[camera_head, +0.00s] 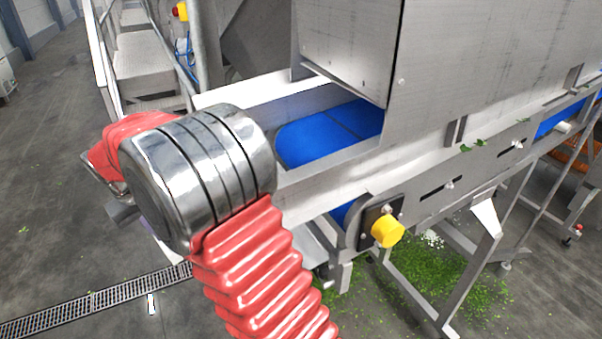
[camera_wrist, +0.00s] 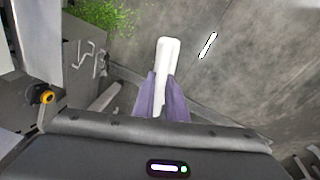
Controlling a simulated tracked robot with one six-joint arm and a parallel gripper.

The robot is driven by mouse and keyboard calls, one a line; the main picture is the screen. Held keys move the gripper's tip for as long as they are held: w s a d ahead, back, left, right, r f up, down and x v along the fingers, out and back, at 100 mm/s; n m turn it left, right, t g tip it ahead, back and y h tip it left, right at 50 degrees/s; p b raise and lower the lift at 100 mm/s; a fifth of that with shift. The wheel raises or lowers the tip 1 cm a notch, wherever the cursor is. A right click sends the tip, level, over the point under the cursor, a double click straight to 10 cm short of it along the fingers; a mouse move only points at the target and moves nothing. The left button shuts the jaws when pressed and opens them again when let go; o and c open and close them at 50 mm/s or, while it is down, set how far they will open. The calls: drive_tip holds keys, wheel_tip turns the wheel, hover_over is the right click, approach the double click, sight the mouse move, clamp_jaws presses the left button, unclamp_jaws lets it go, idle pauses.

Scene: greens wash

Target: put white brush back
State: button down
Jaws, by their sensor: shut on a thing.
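In the wrist view the white brush (camera_wrist: 167,60) stands between the two purple fingers of my gripper (camera_wrist: 162,98), which is shut on it. A long, smooth white part points up the picture, past the fingertips. I cannot make out bristles. Pale bent hooks (camera_wrist: 88,58) show on a grey surface left of the brush, apart from it.
A steel conveyor frame (camera_head: 345,190) with a blue belt (camera_head: 325,135) and a yellow knob (camera_head: 387,231) stands beside my arm. Greens (camera_head: 450,285) lie scattered on the floor below it. A drain grate (camera_head: 90,302) and a small white strip (camera_head: 152,304) lie on the open floor at left.

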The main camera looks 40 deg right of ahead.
drive_tip(key=shift+d, duration=0.1)
drive_tip(key=s+d+r+n+y, duration=0.1)
drive_tip(key=s+d+r+n, duration=0.3)
drive_tip(key=d+r, duration=0.6)
drive_tip(key=s+d+r+n, duration=0.2)
drive_tip(key=s+d+r, duration=0.3)
drive_tip(key=d+r, duration=0.55)
drive_tip(key=s+d+r+n+y, duration=0.1)
drive_tip(key=s+d+r+n, duration=0.2)
drive_tip(key=s+r+n, duration=0.5)
drive_tip(key=s+r, duration=1.1)
drive_tip(key=r, duration=0.1)
drive_tip(key=shift+s+r+n+t+y, duration=0.2)
drive_tip(key=shift+n+t+y, duration=0.1)
drive_tip(key=shift+n+y, duration=0.1)
drive_tip(key=shift+d, duration=0.1)
drive_tip(key=shift+w+f, duration=0.1)
drive_tip(key=shift+f, duration=2.85)
drive_tip(key=shift+f, duration=0.1)
